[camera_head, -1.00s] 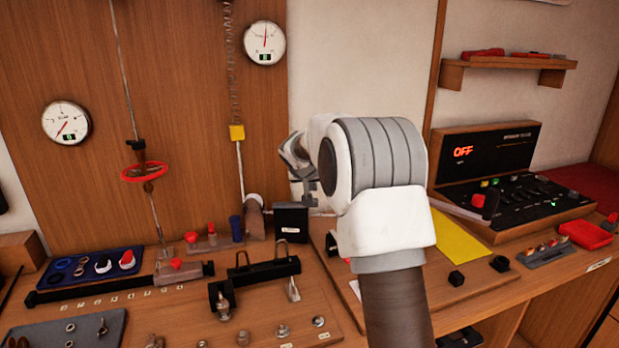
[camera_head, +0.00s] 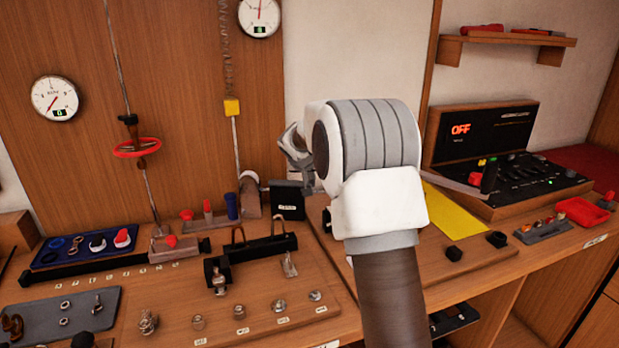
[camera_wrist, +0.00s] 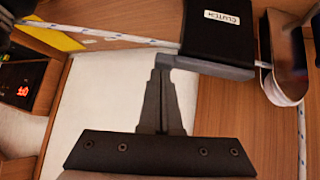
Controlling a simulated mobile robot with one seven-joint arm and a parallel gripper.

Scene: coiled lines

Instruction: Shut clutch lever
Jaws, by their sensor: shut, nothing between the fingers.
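The clutch (camera_wrist: 212,28) is a black box with a white "CLUTCH" label, at the top of the wrist view. It also shows in the head view (camera_head: 288,203), below my gripper. Its grey lever (camera_wrist: 215,67) runs along the box's near edge and out past its left end. My gripper (camera_wrist: 162,68) is shut and empty. Its tips overlap the free left end of the lever in the wrist view; I cannot tell whether they touch. In the head view my gripper (camera_head: 297,155) is partly hidden by my wrist.
A white-and-blue rope (camera_wrist: 110,37) runs to the clutch and past a rounded fitting (camera_wrist: 285,60) at its right. A yellow sheet (camera_head: 452,210) and a control console (camera_head: 505,170) reading OFF lie right of my arm. A wooden board with fittings (camera_head: 235,285) is front left.

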